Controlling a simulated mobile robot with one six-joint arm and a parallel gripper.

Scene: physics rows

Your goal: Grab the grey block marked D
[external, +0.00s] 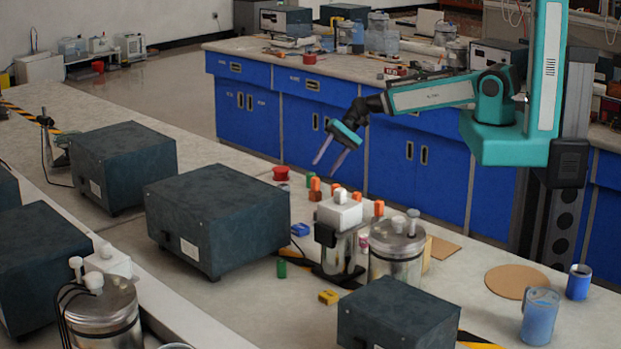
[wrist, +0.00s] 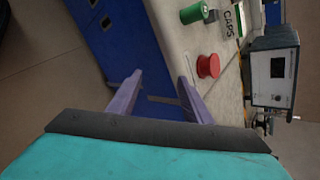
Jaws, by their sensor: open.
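My gripper (external: 332,158) is open and empty in the external view, held in the air above the far edge of the front bench. In the wrist view its two purple fingers (wrist: 160,95) are spread apart with nothing between them. I cannot make out a grey block marked D in either view. The wrist view shows a red round knob (wrist: 208,66), a green cylinder (wrist: 194,13) and a sign reading CAPS (wrist: 233,20) on the bench. The red knob also shows in the external view (external: 281,173).
On the front bench (external: 390,318) stand large dark boxes (external: 217,217), metal canisters (external: 397,254), a blue cup (external: 540,316) and a cork disc (external: 515,282). Small orange, blue, green and yellow pieces lie around the canisters. Blue cabinets (external: 300,126) stand behind, across an aisle.

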